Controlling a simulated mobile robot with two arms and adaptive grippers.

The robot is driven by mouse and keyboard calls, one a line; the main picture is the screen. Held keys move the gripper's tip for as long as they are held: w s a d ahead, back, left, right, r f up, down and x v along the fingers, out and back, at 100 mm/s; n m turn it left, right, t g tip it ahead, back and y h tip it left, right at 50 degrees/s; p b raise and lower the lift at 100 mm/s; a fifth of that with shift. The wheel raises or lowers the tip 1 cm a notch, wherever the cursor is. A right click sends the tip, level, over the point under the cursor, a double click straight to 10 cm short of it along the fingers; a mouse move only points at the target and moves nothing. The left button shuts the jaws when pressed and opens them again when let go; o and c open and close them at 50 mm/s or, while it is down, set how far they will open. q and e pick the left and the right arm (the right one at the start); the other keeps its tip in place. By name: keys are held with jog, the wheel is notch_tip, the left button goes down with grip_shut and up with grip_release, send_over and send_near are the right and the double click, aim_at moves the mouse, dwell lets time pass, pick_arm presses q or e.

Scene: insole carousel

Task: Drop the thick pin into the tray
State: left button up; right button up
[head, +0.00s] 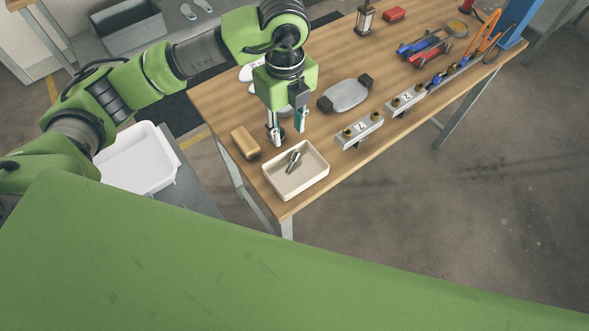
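A cream tray (303,186) stands near the front left corner of the wooden table. A grey metal pin (293,162) lies in it, tilted towards its back wall; it is too small to tell whether it is one pin or two close together. My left gripper (287,137) points down just behind the tray, over the table. Its two fingers are apart, with nothing visible held between them. My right gripper is not in view.
A tan block (245,143) lies left of the tray. A grey plate with dark ends (346,95) and two metal fixtures marked with a letter (359,130) (406,100) are to the right. Tools lie farther back right. A white bin (139,161) stands left of the table.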

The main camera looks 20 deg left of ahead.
pick_arm(q)
notch_tip(320, 180, up, 5)
jog(key=shift+r, duration=0.1)
dwell(0.6)
